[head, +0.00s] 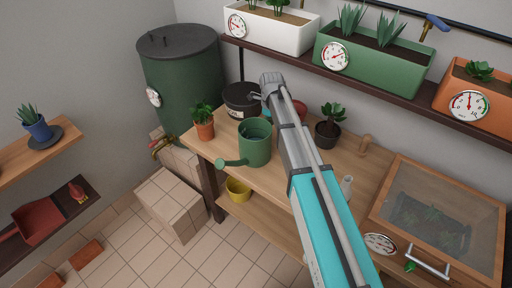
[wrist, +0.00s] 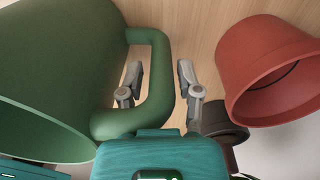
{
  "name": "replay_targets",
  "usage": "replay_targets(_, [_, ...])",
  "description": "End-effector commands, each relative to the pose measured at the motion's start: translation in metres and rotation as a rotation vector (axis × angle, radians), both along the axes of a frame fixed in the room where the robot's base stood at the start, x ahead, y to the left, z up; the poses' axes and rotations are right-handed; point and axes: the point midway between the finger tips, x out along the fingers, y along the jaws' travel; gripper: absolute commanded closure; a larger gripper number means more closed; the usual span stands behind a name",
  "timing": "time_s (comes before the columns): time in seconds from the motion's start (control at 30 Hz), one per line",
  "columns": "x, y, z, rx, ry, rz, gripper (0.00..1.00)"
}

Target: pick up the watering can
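The green watering can (head: 255,143) stands on the wooden workbench, its spout pointing to the lower left in the head view. In the wrist view its body (wrist: 62,70) fills the left side, and its handle (wrist: 158,85) loops out to the right. My gripper (wrist: 159,76) is open. Its left finger lies over or inside the handle loop, and its right finger is outside, on the right of the handle bar. A gap shows between the right finger and the bar. In the head view my arm hides the gripper and the can's handle.
A terracotta pot (wrist: 268,65) is close to the right finger, with a dark pot (wrist: 222,125) below it. Potted plants (head: 204,122) (head: 329,124), a black pot (head: 241,99) and a glass-lidded box (head: 435,215) share the workbench. A planter shelf (head: 360,93) runs behind.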

Motion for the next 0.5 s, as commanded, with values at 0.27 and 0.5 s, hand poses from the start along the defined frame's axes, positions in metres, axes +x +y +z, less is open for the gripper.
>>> replay_targets(0.27, [-0.0002,0.0003,0.0,0.0,0.0,0.0,1.0])
replay_targets(0.5, [-0.0006,0.0006,0.0001,0.001,0.002,0.001,1.0])
